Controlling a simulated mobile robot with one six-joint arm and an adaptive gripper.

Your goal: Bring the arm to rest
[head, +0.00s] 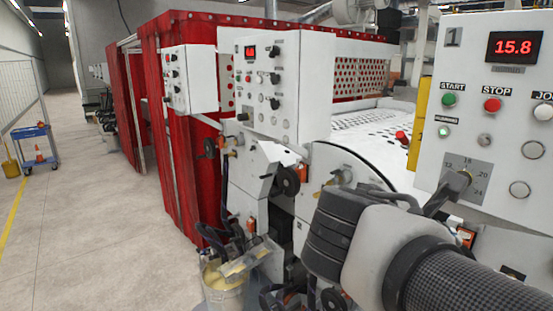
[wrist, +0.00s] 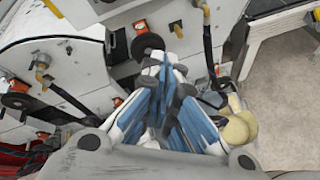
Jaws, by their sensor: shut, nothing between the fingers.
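My arm (head: 385,250) reaches in from the lower right of the head view, in front of the white roller coater. A dark lever-like part (head: 440,195) shows beside the dial; I cannot tell whether it belongs to my gripper or the panel. In the wrist view my gripper (wrist: 166,85) points at the machine's side, its blue-padded fingers together and nothing between them. A black handwheel (wrist: 147,45) shows just beyond the fingertips; I cannot tell the gap.
A control panel (head: 500,135) reading 15.8, with buttons and a dial, stands close at right. The coater (head: 350,170), red curtains (head: 180,140) and a bucket (head: 225,285) are ahead. A blue cart (head: 35,145) stands far left. The left floor (head: 90,220) is clear.

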